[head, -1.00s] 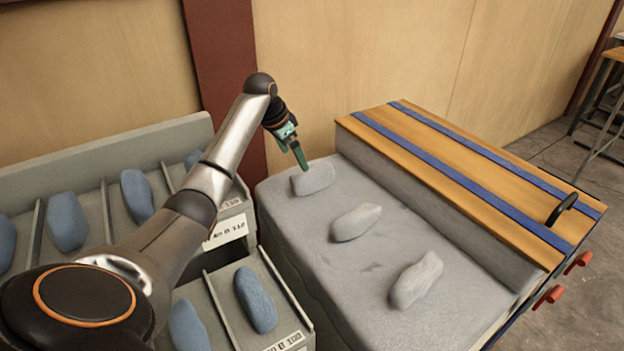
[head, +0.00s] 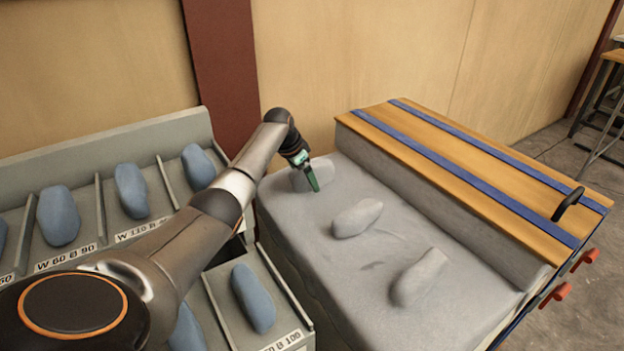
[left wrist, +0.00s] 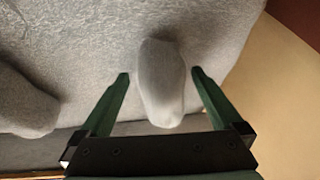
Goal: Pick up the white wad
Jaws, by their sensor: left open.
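Several pale grey-white wads lie in a row on the grey padded surface (head: 330,255). The far wad (head: 318,171) is partly hidden by my left gripper (head: 313,185). The middle wad (head: 357,218) and the near wad (head: 420,277) lie clear of it. In the left wrist view my open left gripper (left wrist: 159,75) has one green finger on each side of a wad (left wrist: 160,85), with gaps on both sides. A second wad (left wrist: 25,105) shows at the left edge there. My right gripper is not in view.
Grey bins with blue wads (head: 131,190) stand at the left, divided by thin walls with labels. A wooden board (head: 470,175) with blue straps and a black handle (head: 567,204) borders the padded surface at the right. A wall stands behind.

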